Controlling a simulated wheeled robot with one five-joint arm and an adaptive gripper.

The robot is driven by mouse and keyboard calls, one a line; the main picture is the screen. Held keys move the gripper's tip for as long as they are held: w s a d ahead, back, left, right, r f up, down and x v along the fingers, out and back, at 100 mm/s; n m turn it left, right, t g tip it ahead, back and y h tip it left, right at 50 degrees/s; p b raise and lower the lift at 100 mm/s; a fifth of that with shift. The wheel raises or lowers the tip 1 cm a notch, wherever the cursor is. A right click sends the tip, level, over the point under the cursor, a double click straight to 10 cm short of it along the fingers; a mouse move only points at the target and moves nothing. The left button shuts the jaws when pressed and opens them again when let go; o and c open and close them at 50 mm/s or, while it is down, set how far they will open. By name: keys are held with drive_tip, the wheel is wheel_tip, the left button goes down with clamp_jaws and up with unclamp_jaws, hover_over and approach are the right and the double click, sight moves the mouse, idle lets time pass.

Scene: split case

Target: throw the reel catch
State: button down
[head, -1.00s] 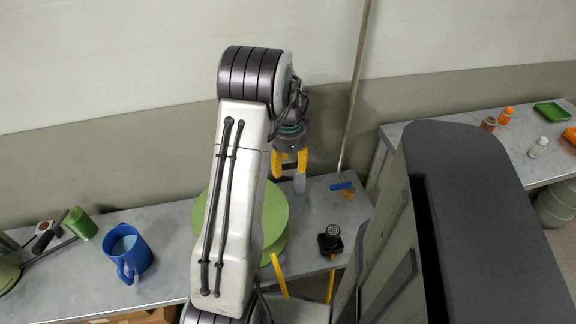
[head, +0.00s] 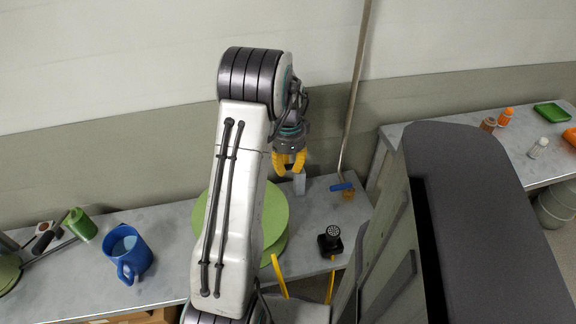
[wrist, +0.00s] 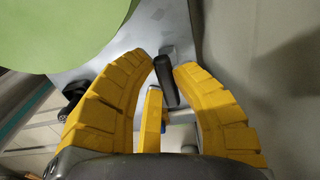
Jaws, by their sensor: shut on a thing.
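The green reel (head: 272,214) stands on the grey bench, partly hidden behind my arm; its edge also fills the upper left of the wrist view (wrist: 60,30). The reel catch shows in the wrist view as a short lever with a dark grip (wrist: 166,82) beside the reel. My gripper (head: 290,170) is at the reel's far right side, its yellow fingers bowed inward. In the wrist view its fingertips (wrist: 168,66) close on the dark grip. A light grey upright piece (head: 299,184) shows just below the fingers; whether it belongs to the catch is unclear.
A black device (head: 330,240) and a blue-handled tool (head: 341,187) lie right of the reel. A large dark case (head: 480,220) blocks the right side.

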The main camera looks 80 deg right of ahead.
drive_tip(key=shift+a+n, duration=0.1)
drive_tip(key=shift+n, duration=0.2)
drive_tip(key=shift+s+a+n+p, duration=0.15)
drive_tip(key=shift+s+n, duration=0.7)
drive_tip(key=shift+n, duration=2)
drive_tip(key=shift+s+a+n+p, duration=0.2)
drive_tip(key=shift+s+n, duration=0.6)
drive_tip(key=shift+n, duration=2.1)
drive_tip(key=shift+s+a+n+b, duration=0.2)
drive_tip(key=shift+s+n, duration=0.65)
drive_tip(key=shift+n, duration=2)
drive_tip(key=shift+f, duration=0.1)
drive_tip(key=c, duration=1)
unclamp_jaws()
